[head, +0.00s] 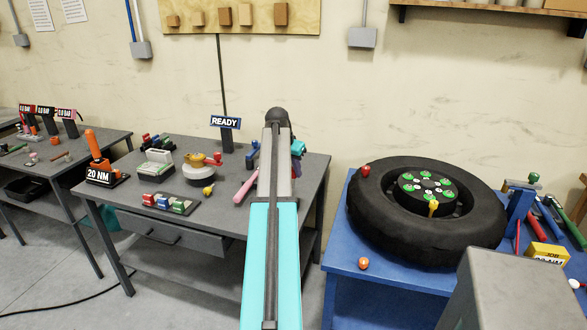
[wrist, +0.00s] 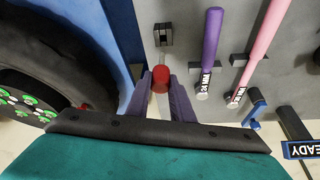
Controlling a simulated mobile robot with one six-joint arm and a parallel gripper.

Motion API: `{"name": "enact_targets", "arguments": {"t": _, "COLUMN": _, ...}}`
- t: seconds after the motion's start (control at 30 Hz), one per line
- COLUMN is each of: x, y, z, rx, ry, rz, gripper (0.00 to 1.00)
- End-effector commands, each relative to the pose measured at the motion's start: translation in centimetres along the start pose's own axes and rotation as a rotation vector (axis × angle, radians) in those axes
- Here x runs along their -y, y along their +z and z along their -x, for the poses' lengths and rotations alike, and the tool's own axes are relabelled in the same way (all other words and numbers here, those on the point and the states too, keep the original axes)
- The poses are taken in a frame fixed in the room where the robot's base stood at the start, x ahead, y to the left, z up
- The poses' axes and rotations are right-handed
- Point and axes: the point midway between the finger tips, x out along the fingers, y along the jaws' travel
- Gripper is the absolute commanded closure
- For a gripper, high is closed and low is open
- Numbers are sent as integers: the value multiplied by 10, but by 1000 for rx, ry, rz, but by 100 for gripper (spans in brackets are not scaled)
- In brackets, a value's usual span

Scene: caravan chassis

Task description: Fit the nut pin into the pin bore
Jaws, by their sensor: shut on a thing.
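In the wrist view my gripper (wrist: 168,90) has its purple fingers shut on a small piece with a red head (wrist: 160,76), probably the nut pin. Its lower part is mostly hidden by my wrist. In the head view my own arm hides the gripper and the piece. The wheel hub (head: 413,190) has green nuts around small pale spots and a yellow piece (head: 433,208) standing at its front. I cannot tell which opening is the pin bore.
The black tyre (head: 370,225) lies on a blue bench (head: 340,285), with a red knob (head: 365,171) and an orange ball (head: 363,263) close by. Purple (wrist: 212,45) and pink (wrist: 268,30) wrenches lie near a dark block (wrist: 163,35). A READY sign (head: 225,122) stands behind.

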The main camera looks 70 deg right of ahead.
Motion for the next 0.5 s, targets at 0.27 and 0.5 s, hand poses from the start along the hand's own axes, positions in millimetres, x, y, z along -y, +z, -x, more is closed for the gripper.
{"name": "enact_targets", "arguments": {"t": 0.27, "x": 21, "y": 17, "z": 8, "rx": 2, "ry": -18, "rz": 43, "gripper": 100}}
{"name": "enact_targets", "arguments": {"t": 0.5, "x": 78, "y": 68, "z": 32, "rx": 6, "ry": -70, "rz": 171, "gripper": 100}}
